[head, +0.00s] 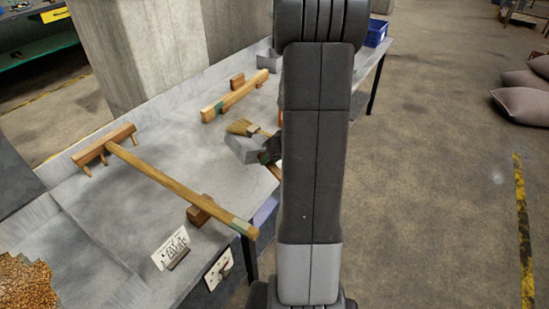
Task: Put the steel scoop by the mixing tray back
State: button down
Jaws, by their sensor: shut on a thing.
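A grey, box-like metal piece, apparently the steel scoop (242,149), shows just left of my arm, over the grey worktop. A short wooden piece, perhaps its handle, shows below it at the edge of my arm. My gripper (270,151) is a small dark shape against the scoop's right side, mostly hidden behind my arm. It appears shut on the scoop; the fingertips are not clear. I cannot tell whether the scoop touches the worktop (130,215). Grain (26,284) lies at the lower left; I cannot make out a separate mixing tray.
A long wooden rake (170,185) lies across the worktop, near a wooden block (200,211). A straw brush (242,127) lies behind the scoop. A wooden tool (234,99) and blue crate (376,33) are farther back. A concrete pillar (140,50) stands behind; open floor lies right.

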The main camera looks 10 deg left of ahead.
jog(key=shift+d+f+n, duration=0.1)
jog(key=shift+f+n, duration=0.05)
jog(key=shift+n, duration=1.05)
jog(key=shift+w+d+n+b, duration=0.15)
jog(key=shift+n+b, duration=0.15)
jog(key=shift+n, duration=0.4)
notch_tip(320, 180, down, 8)
jog(key=n+b, duration=0.2)
jog(key=b, duration=0.4)
jog(key=shift+w+d, duration=0.15)
jog(key=shift+w, duration=0.3)
jog(key=shift+f+b, duration=0.4)
jog(key=shift+b, duration=0.55)
jog(key=c, duration=1.1)
grip_release()
jog(key=p+v, duration=0.1)
jog(key=v, duration=1.3)
jog(key=shift+r, duration=0.1)
